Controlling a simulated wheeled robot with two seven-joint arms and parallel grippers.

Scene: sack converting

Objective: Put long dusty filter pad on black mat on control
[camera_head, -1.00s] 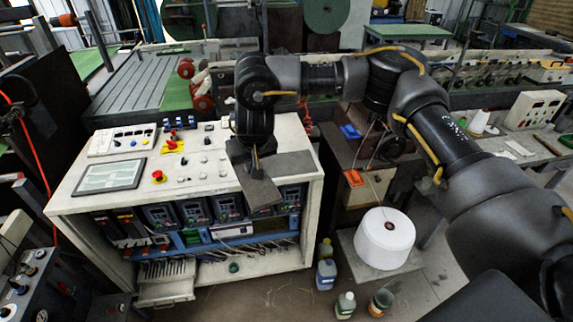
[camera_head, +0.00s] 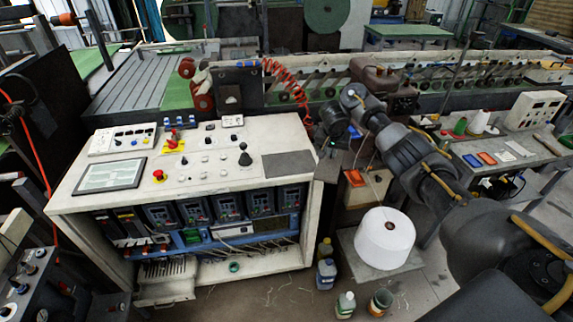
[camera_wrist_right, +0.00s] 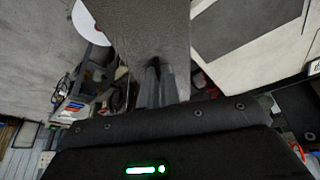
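The long dusty filter pad (camera_wrist_right: 150,30) is a flat grey-brown piece that fills the upper middle of the right wrist view. My right gripper (camera_wrist_right: 155,70) is shut on its near edge. In the head view the right gripper (camera_head: 333,143) is just right of the control cabinet, and the pad (camera_head: 328,167) shows small and dark below it, beside the cabinet's right edge. The black mat (camera_head: 289,164) lies bare on the right part of the control top (camera_head: 215,186); it also shows in the wrist view (camera_wrist_right: 240,25). My left gripper is out of view.
Knobs, a joystick (camera_head: 245,157) and a screen panel (camera_head: 110,175) stand on the control top left of the mat. A red coiled cable (camera_head: 287,82) hangs behind it.

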